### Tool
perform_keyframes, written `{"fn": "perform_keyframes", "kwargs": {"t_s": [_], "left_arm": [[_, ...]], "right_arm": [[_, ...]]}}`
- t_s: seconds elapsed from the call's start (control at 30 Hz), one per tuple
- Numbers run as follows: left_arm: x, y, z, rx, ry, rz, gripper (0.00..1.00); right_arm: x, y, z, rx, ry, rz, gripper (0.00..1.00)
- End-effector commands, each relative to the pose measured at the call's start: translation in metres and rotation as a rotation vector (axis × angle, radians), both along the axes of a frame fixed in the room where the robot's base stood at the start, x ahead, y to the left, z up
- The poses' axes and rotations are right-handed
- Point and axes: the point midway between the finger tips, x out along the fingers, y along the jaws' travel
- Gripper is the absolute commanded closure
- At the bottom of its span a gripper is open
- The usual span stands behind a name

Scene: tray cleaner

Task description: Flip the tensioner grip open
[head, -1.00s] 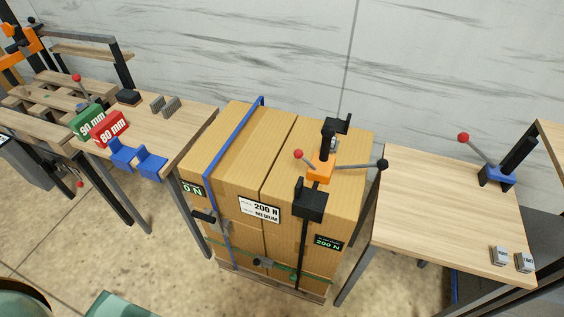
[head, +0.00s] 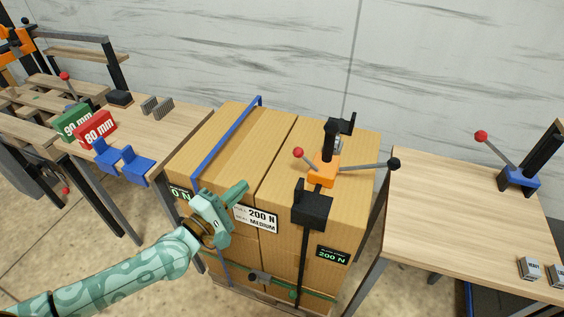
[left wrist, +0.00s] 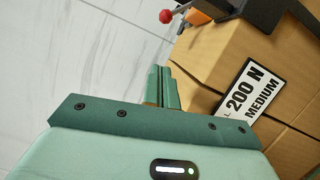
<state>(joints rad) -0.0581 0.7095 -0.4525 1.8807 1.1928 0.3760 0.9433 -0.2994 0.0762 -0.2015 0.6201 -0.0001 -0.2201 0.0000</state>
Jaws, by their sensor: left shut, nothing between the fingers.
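The tensioner (head: 322,172) has an orange body and stands on top of the right-hand cardboard boxes. A lever with a red ball (head: 298,152) rises on its left, and a longer bar with a black ball (head: 393,164) reaches out to its right. A black block (head: 312,203) sits at the boxes' front top edge with a dark strap below it. My left gripper (head: 243,187) is shut and empty, in front of the boxes, left of the tensioner and apart from it. In the left wrist view its fingers (left wrist: 160,88) are together, and a red ball (left wrist: 166,16) shows above. My right gripper is not in view.
The stacked boxes (head: 277,160) carry a blue strap (head: 228,140) and a "200 N MEDIUM" label (head: 257,219). A left table (head: 180,125) holds green and red blocks and blue brackets. A right table (head: 450,215) holds a blue-based lever tool (head: 519,178) and small grey blocks.

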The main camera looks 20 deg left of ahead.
Motion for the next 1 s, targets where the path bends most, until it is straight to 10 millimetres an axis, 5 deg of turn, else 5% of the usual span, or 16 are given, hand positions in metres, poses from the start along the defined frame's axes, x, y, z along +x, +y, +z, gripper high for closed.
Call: {"fn": "perform_keyframes", "kwargs": {"t_s": [0.27, 0.7, 1.0], "left_arm": [[0.015, -0.005, 0.001, 0.001, -0.002, 0.002, 1.0], [0.099, -0.035, 0.006, 0.002, -0.001, 0.001, 1.0], [0.111, -0.065, 0.013, 0.004, 0.0, 0.001, 1.0]], "right_arm": [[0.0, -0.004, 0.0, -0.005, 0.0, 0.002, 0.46], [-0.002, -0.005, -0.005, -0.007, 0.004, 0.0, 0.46], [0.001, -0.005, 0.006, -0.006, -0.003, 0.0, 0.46]]}}
